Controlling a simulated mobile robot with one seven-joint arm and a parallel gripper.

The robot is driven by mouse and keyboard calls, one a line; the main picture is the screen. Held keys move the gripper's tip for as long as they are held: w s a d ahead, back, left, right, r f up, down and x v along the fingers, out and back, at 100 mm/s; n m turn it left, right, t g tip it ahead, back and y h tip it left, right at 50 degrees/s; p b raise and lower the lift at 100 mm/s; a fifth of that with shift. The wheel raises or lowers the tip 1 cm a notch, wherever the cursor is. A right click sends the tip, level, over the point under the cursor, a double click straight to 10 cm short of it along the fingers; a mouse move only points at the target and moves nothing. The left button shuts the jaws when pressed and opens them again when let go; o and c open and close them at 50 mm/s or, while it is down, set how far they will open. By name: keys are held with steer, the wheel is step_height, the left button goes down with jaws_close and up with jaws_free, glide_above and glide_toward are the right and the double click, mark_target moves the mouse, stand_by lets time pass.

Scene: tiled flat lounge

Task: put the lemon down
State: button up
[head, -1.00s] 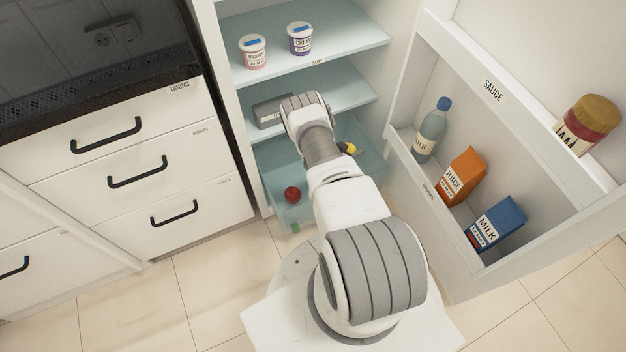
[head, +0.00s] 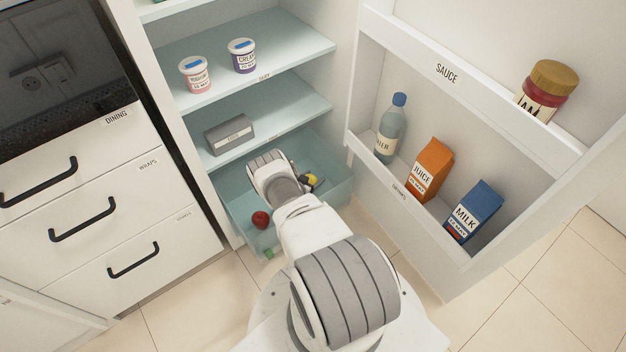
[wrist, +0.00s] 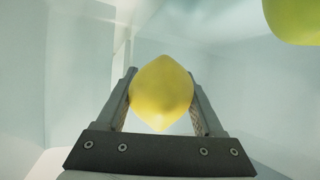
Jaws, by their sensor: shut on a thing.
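The lemon (wrist: 162,93) is yellow and sits between the two fingers of my gripper (wrist: 161,76) in the wrist view. My gripper is shut on it, with one finger pressed on each side. In the head view my arm reaches into the pale blue bottom bin (head: 338,187) of the open fridge. My wrist hides most of the gripper there. A small yellow patch (head: 313,180) with dark parts shows just right of my wrist; I cannot tell for sure that it is the held lemon.
A red fruit (head: 261,219) and a green thing (head: 268,253) are at the bin's front left. A yellow-green round thing (wrist: 295,18) shows in the wrist view. A grey box (head: 229,135) stands on the shelf above. The open door (head: 408,205) bounds the right.

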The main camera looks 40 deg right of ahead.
steer(key=shift+f, duration=0.45)
steer(key=shift+f, duration=0.1)
steer(key=o, duration=1.4)
steer(key=shift+o, duration=0.2)
